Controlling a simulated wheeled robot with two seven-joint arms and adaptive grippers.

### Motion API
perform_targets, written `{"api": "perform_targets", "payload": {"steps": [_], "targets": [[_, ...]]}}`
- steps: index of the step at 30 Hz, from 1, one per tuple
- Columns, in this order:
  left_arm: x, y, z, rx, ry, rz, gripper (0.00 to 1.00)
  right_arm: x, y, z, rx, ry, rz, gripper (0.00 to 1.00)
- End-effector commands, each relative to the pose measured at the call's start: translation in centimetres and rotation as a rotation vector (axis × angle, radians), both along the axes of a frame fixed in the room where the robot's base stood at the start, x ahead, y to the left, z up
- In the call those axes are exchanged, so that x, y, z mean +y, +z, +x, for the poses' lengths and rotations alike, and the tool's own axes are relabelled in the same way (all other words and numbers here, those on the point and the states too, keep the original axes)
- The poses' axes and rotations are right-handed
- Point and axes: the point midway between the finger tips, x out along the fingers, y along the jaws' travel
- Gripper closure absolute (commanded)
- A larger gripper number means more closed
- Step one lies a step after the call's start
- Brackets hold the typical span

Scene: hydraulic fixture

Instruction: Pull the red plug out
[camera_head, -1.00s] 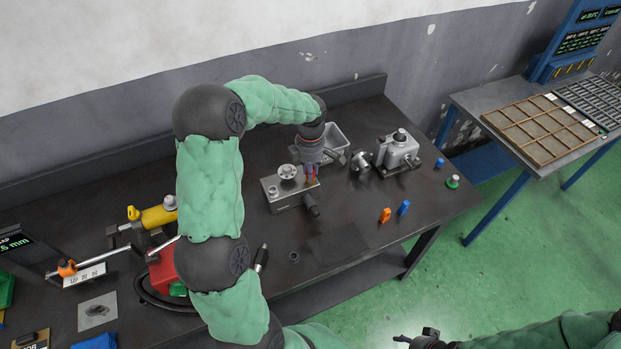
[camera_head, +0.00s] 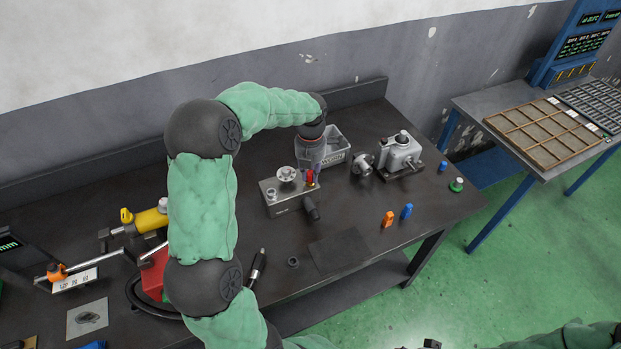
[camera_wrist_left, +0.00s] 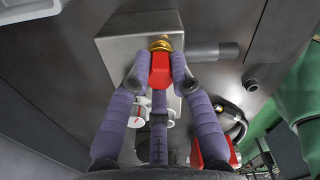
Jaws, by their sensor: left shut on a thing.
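The red plug (camera_wrist_left: 160,70) is between the purple padded fingers of my left gripper (camera_wrist_left: 159,78), which is shut on it. A brass fitting (camera_wrist_left: 160,45) shows at the plug's far end, against the grey metal block (camera_wrist_left: 125,45). I cannot tell whether the plug is fully seated. In the head view, a bit of the red plug (camera_head: 310,178) shows at the right end of the block (camera_head: 286,205), under my left gripper (camera_head: 311,170). Of my right arm only scraps show at the bottom edge; its fingers cannot be made out.
A grey bin (camera_head: 336,158) stands behind the gripper. A metal pump-like unit (camera_head: 402,155) is to the right. Orange (camera_head: 388,218) and blue (camera_head: 407,211) small parts stand at front right. A dark cylinder (camera_head: 312,208) sticks out of the block's front. A yellow cylinder (camera_head: 152,220) lies left.

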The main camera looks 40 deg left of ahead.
Motion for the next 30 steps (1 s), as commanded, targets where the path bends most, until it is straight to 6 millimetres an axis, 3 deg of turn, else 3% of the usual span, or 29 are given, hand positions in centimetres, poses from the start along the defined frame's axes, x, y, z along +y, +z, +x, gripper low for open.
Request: {"api": "perform_targets", "payload": {"steps": [1,3,4,17,30], "targets": [[0.0,-0.1,0.0,0.001,0.025,-0.001,0.72,0.0,-0.2,0.0,0.0,0.0,0.0,0.48],[0.0,0.0,0.0,0.001,0.019,-0.001,0.52,0.0,0.0,0.0,0.0,0.0,0.0,0.48],[0.0,0.0,0.0,0.001,0.019,-0.001,0.5,0.0,0.0,0.0,0.0,0.0,0.0,0.48],[0.0,0.8,0.1,-0.002,0.017,0.001,0.5,0.0,0.0,0.0,0.0,0.0,0.0,0.48],[0.0,8.7,0.1,-0.003,0.016,0.001,0.5,0.0,0.0,0.0,0.0,0.0,0.0,0.48]]}}
